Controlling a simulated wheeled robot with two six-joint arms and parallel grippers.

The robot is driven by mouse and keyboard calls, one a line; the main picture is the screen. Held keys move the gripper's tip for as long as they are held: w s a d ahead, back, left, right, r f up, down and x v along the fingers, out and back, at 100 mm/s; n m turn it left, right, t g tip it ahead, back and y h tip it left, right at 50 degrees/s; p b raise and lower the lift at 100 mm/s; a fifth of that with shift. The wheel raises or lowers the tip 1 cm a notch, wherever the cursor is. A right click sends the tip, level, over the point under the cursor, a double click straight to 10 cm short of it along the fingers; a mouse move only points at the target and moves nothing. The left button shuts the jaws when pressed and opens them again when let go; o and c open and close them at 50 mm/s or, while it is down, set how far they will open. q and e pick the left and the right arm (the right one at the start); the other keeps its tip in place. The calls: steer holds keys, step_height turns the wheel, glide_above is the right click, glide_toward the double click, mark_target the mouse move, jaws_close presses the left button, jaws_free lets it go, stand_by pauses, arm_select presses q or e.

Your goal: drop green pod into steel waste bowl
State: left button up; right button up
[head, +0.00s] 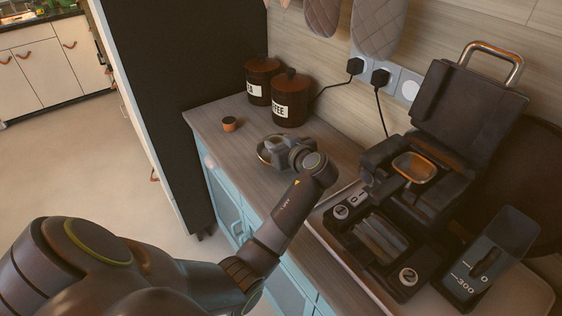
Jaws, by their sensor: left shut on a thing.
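The steel waste bowl (262,155) stands on the wooden counter below the jars, partly covered by my left gripper. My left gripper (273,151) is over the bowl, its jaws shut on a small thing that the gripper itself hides. I take this to be the green pod, but no green shows there. I cannot tell how far the jaws are above the bowl. My right gripper is not in view.
An orange-and-brown pod (230,124) sits on the counter left of the bowl. Two dark labelled jars (290,100) stand behind. The counter's front edge is near the bowl.

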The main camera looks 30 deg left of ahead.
arm_select(q)
steer(key=shift+f, duration=0.1)
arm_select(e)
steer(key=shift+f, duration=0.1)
arm_select(q)
steer(key=o, duration=0.8)
steer(key=shift+o, duration=1.1)
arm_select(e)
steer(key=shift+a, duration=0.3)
arm_select(q)
step_height(320, 180, up, 10)
steer(key=b, duration=0.1)
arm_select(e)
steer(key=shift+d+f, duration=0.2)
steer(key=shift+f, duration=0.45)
